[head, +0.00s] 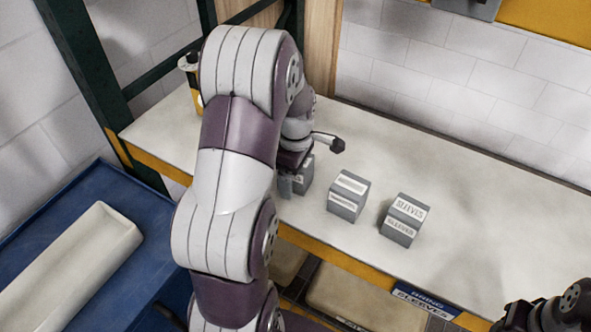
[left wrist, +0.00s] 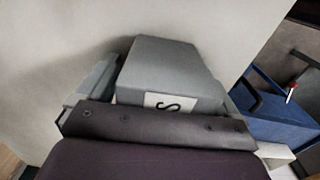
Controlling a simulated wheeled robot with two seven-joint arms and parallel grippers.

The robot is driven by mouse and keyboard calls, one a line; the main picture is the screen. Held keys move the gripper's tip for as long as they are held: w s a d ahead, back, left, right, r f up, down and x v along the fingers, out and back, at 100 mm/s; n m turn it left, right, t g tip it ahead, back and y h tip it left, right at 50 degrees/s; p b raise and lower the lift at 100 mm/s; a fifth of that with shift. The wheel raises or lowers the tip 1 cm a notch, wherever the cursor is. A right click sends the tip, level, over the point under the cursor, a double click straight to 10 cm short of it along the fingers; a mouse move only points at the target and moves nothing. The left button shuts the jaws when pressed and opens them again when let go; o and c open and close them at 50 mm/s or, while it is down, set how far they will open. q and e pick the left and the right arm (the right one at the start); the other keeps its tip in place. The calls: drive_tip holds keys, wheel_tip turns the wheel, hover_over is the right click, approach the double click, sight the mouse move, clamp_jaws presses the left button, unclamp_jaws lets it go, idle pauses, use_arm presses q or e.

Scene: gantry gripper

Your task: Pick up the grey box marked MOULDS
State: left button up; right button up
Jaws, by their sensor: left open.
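A grey box (head: 306,178) stands on the pale bench top at the left of a row, half hidden behind my left gripper (head: 291,184). Its label is mostly covered and I cannot read the word in the head view. In the left wrist view the grey box (left wrist: 168,62) sits between the open fingers of my left gripper (left wrist: 165,88), with a white label showing one letter, S. A finger is on each side of it; I cannot tell whether either touches. My right gripper's fingers do not show; only a dark part of my right arm is at the lower right.
A second grey box (head: 349,196) with white labels stands to the right, then one marked SLEEVES (head: 404,220). The bench (head: 480,200) is clear beyond them. A blue surface (head: 150,215) with a long pale tray (head: 72,268) is at the left. A dark green post (head: 92,75) rises there.

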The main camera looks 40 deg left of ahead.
use_arm(q)
drive_tip(key=c, duration=1.3)
